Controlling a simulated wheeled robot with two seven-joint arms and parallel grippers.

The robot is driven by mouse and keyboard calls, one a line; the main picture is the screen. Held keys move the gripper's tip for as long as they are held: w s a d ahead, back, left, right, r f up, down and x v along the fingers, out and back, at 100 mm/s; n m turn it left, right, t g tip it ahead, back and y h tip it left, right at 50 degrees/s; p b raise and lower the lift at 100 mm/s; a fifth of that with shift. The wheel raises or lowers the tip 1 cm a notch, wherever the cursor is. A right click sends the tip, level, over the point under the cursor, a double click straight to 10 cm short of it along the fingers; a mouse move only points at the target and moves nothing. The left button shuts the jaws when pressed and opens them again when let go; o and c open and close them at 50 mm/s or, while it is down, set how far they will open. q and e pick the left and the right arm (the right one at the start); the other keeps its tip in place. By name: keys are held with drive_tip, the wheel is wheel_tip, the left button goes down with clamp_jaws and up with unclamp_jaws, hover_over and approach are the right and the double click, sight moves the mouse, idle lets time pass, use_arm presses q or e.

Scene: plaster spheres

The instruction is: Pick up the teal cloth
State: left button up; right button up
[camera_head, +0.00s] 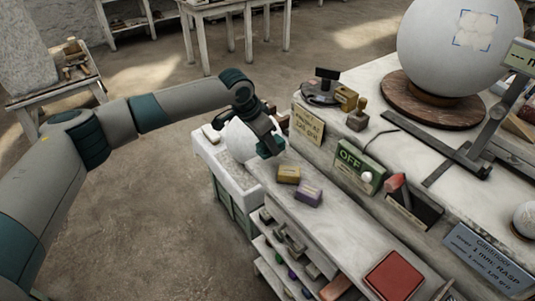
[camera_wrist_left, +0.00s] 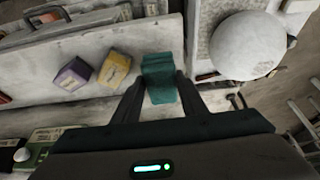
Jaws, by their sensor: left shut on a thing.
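The teal cloth (camera_wrist_left: 160,72) is a small folded block between the two fingers of my left gripper (camera_wrist_left: 161,90) in the left wrist view. In the head view the cloth (camera_head: 272,147) shows just under my left gripper (camera_head: 264,136), at the far end of the pale shelf top (camera_head: 315,221). My left gripper is shut on the cloth. I cannot tell whether the cloth still touches the shelf top. My right gripper is not in view.
A yellow block (camera_head: 288,174) and a purple block (camera_head: 308,193) lie close by on the shelf top. A white sphere (camera_head: 238,140) sits in a trough beside the shelf. The bench with the green OFF box (camera_head: 357,165) rises to the right.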

sight(265, 145)
use_arm(q)
drive_tip(key=shift+r+b, duration=0.7)
drive_tip(key=shift+r, duration=2)
drive_tip(key=shift+s+a+f, duration=0.1)
drive_tip(key=shift+s+a, duration=0.2)
drive_tip(key=shift+a, duration=0.1)
drive_tip(key=s+a+n+t+y+b, duration=0.1)
drive_tip(key=s+a+n+y, duration=0.2)
drive_tip(key=s+a+n, duration=0.7)
drive_tip(key=s+a, duration=0.7)
drive_tip(key=a, duration=0.1)
drive_tip(key=shift+s+a+f+n+t+y+b, duration=0.25)
drive_tip(key=shift+a+f+n+t+y+b, duration=0.05)
drive_tip(key=shift+t, duration=0.1)
